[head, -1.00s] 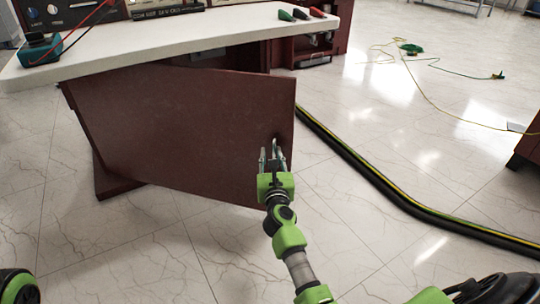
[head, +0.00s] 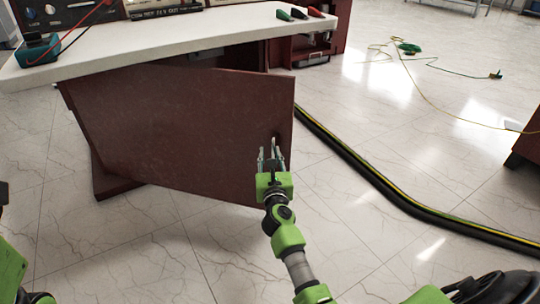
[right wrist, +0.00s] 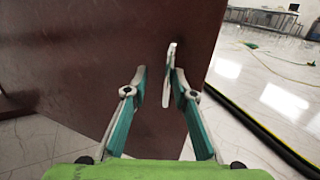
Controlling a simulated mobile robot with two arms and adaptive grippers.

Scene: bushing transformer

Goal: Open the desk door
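The dark red-brown desk door (head: 185,130) stands swung out at an angle from under the white desk top (head: 180,40). Its light metal handle (right wrist: 168,76) is near the door's free edge, at the right. My right gripper (head: 271,152) is at the handle. In the right wrist view its two fingers (right wrist: 159,80) are apart. The handle lies in the gap, close to the right finger; I cannot tell whether they touch. My left gripper is not in view; only green and black parts of my body show at the lower left.
A thick black hose with a yellow stripe (head: 385,185) runs across the floor right of the door. A thin yellow-green cable (head: 425,80) lies farther back. A teal device (head: 38,48) stands on the desk top. Tiled floor before the door is clear.

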